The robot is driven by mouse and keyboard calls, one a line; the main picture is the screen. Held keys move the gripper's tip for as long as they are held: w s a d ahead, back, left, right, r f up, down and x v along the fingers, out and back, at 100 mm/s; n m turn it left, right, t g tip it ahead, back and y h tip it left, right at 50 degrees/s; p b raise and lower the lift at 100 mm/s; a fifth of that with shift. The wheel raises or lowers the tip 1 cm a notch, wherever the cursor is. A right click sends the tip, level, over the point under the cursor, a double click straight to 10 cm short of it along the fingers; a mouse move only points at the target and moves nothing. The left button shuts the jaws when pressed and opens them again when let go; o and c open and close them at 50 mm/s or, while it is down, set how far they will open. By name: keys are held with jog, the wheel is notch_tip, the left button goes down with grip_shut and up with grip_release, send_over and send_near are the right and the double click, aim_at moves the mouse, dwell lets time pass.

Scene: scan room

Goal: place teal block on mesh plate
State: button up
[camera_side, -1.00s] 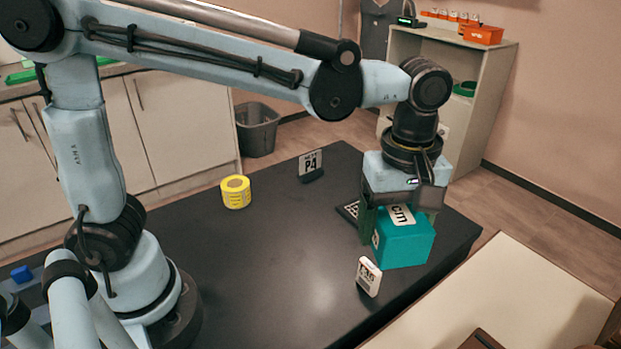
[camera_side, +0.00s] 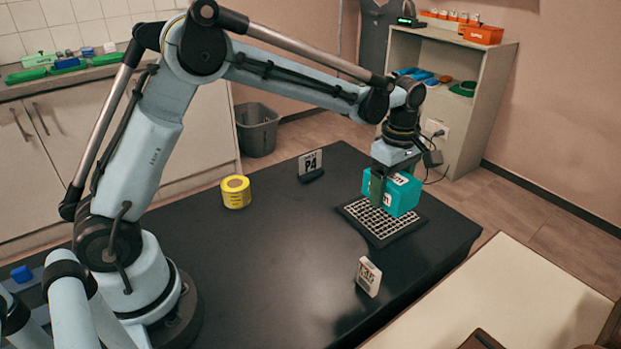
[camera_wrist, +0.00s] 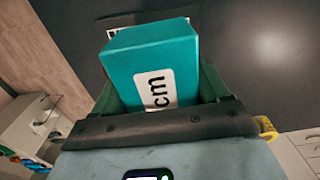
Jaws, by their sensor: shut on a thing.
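The teal block (camera_side: 404,196) is a box with white labels, held in my gripper (camera_side: 386,186). In the side view it is over the far right part of the mesh plate (camera_side: 372,222), a dark-framed plate with a pale grid. I cannot tell whether the block touches the plate or hangs just above it. In the wrist view the teal block (camera_wrist: 152,65) sits between the green fingers of my gripper (camera_wrist: 160,95), with a "cm" label facing the camera. A bit of the plate shows behind it.
A yellow roll (camera_side: 236,191) stands on the black table (camera_side: 280,260), left of the plate. A "P4" sign (camera_side: 310,165) stands at the back and a white tag (camera_side: 368,276) near the front edge. The table between the roll and the plate is clear.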

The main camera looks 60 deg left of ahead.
aim_at(382, 213)
jog(key=shift+w+a+f, duration=0.4)
jog(key=shift+a, duration=0.15)
jog(key=shift+w+a+f, duration=0.35)
jog(key=shift+a+f, duration=0.05)
jog(key=shift+a, duration=0.15)
jog(key=shift+f, duration=2)
jog(key=shift+f, duration=0.15)
jog(key=o, duration=1.1)
